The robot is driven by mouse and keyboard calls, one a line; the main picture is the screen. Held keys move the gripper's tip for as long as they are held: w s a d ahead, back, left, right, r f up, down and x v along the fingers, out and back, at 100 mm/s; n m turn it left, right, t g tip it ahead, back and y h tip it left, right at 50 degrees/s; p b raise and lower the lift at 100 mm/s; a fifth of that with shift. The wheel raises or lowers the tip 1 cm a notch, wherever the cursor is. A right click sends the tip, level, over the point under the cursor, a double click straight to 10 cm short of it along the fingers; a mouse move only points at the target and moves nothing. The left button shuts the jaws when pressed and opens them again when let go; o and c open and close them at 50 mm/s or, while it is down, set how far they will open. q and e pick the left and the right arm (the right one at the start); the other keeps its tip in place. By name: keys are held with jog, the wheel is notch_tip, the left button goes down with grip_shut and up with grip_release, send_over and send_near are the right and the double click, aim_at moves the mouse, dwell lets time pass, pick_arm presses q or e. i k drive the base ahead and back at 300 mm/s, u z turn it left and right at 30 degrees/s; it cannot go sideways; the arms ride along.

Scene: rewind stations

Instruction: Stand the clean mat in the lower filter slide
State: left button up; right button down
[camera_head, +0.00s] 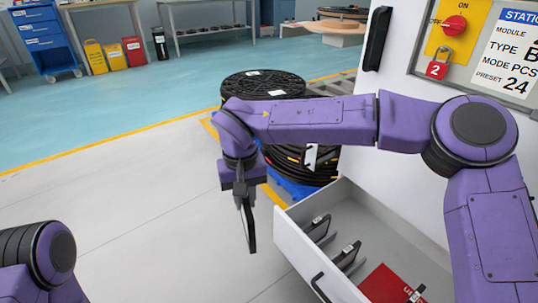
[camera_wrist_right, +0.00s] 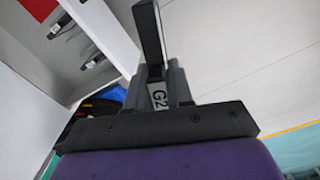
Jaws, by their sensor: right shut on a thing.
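My right gripper (camera_head: 241,192) hangs in front of and to the left of the open drawer, shut on a thin dark mat (camera_head: 250,226). The mat hangs down, nearly upright, clear of the drawer. In the right wrist view the mat (camera_wrist_right: 150,38) is seen nearly edge-on between the fingers (camera_wrist_right: 158,92), with a pale label reading "G2" at its near end. I cannot make out the lower filter slide for certain. A small white piece with a dark mark (camera_head: 311,157) shows below my right forearm, partly hidden. My left arm shows at the bottom left; its gripper is out of view.
The open white drawer (camera_head: 292,232) holds dark labelled pieces (camera_head: 318,227) and a red booklet (camera_head: 385,284). Black coils (camera_head: 318,172) stand behind it. A red knob and padlock (camera_head: 438,66) are on the station panel. The floor left of my right gripper is clear.

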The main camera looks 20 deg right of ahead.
aim_at(327, 157)
jog(key=u, duration=0.5)
jog(key=i, duration=3.6)
jog(key=z, duration=3.55)
jog(key=i, duration=0.35)
jog(key=z, duration=0.05)
